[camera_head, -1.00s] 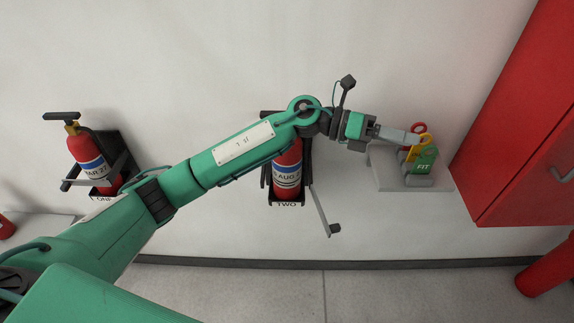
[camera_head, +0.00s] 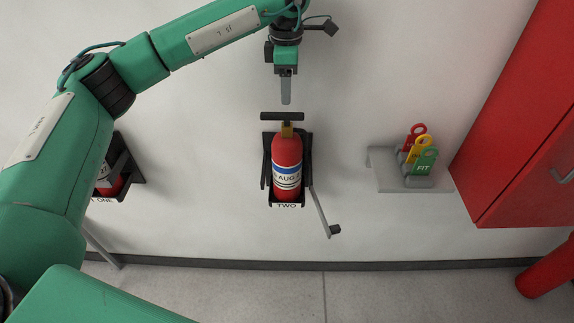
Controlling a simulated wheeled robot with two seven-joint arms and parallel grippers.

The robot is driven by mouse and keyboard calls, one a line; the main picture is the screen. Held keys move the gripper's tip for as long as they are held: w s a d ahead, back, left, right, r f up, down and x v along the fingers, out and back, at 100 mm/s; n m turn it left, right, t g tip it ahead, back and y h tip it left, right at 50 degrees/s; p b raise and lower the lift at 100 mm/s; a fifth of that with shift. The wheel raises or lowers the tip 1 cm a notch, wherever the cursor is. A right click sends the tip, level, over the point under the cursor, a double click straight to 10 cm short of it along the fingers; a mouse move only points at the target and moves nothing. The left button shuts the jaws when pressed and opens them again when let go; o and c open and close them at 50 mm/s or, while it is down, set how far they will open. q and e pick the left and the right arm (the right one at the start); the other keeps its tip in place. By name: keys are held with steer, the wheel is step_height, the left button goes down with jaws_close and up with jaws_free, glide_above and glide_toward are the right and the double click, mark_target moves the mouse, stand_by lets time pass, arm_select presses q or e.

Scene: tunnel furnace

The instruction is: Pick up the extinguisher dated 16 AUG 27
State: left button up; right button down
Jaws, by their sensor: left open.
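A red extinguisher (camera_head: 287,157) with a black top handle stands upright in a black wall bracket marked TWO. Its label reads "AUG" with part of the date cut off at the left. The bracket's strap arm (camera_head: 319,208) hangs swung out to the lower right. My left gripper (camera_head: 286,98) points down just above the extinguisher's handle, apart from it and empty. A second extinguisher (camera_head: 108,180) in the bracket marked ONE is mostly hidden behind my left arm. My right gripper is out of view.
A grey wall shelf (camera_head: 386,183) to the right holds red, yellow and green tags, the green one (camera_head: 424,162) reading FIT. A red cabinet (camera_head: 520,130) stands at the right edge.

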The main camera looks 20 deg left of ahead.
mark_target(287, 114)
arm_select(q)
step_height(287, 114, down, 7)
steer(key=shift+r+p, duration=0.15)
steer(key=shift+p, duration=0.75)
steer(key=shift+f+p, duration=0.45)
step_height(287, 114, down, 3)
steer(key=shift+w+f+p, duration=0.1)
steer(key=shift+f+p, duration=0.05)
steer(key=shift+p, duration=0.85)
steer(key=shift+f, duration=0.65)
jaws_close()
steer(key=shift+r, duration=0.1)
steer(key=shift+w+r, duration=0.15)
